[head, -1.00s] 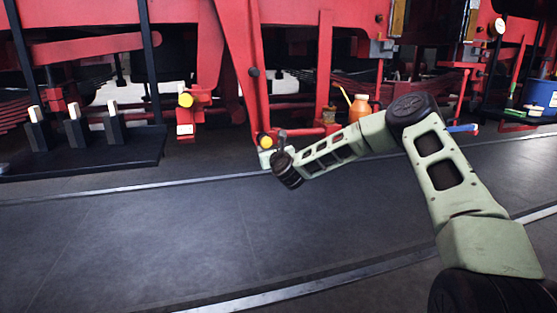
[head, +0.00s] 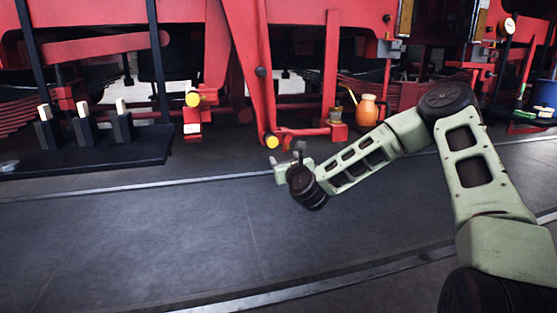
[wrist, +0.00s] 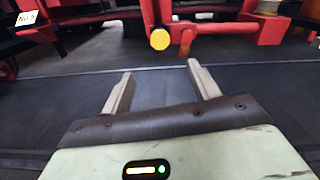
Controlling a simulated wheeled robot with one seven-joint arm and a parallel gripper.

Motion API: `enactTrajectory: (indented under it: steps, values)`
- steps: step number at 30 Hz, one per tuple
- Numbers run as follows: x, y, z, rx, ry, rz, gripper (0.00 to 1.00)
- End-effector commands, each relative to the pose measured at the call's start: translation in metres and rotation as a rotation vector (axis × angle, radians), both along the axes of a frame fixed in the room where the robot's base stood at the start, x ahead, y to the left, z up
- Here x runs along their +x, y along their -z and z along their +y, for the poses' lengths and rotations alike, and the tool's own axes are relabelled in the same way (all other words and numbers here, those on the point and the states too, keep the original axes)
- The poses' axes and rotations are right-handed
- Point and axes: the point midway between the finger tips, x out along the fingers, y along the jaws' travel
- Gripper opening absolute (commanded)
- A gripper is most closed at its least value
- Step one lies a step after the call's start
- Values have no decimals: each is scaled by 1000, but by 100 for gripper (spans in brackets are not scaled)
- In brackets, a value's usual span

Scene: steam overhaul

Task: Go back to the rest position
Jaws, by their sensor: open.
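My gripper (wrist: 158,92) shows in the wrist view with its two fingers spread apart and nothing between them. Beyond the fingertips lie dark floor and the red frame with a round yellow cap. In the head view my gripper (head: 285,158) is small and partly hidden by my wrist. It is in front of the red frame's lower end, near the yellow cap (head: 271,142). My green arm reaches in from the right, over the floor.
The red locomotive frame (head: 243,70) spans the back. A black rack (head: 150,150) with several pale-topped blocks stands at left. An orange jug (head: 367,110) stands behind my arm. The floor (head: 150,240) in front is clear.

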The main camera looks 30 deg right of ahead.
Motion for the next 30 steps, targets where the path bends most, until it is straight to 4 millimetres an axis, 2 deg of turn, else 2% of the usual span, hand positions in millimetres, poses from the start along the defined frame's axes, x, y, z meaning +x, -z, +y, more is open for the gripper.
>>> enactTrajectory:
  steps: [7,10,11,14,15,17,18,20,21,23,24,26,27,30]
  values:
    - [0,0,2,-5,-6,4,61]
    - [2,0,24,-62,-64,38,61]
    - [3,0,35,-96,-96,56,61]
    - [0,5,92,-268,-256,145,61]
    - [-4,7,119,-361,-338,185,61]
    - [-16,13,162,-520,-473,245,61]
    - [-26,18,189,-633,-565,282,61]
    - [-47,25,228,-812,-710,327,61]
    - [-63,29,251,-940,-808,350,61]
    - [-93,36,283,-1140,-961,376,61]
    - [-115,40,301,-1278,-1063,385,61]
    - [-149,45,321,-1478,-1213,386,61]
    - [-172,46,331,-1609,-1312,378,61]
    - [-232,47,346,-1919,-1553,326,61]
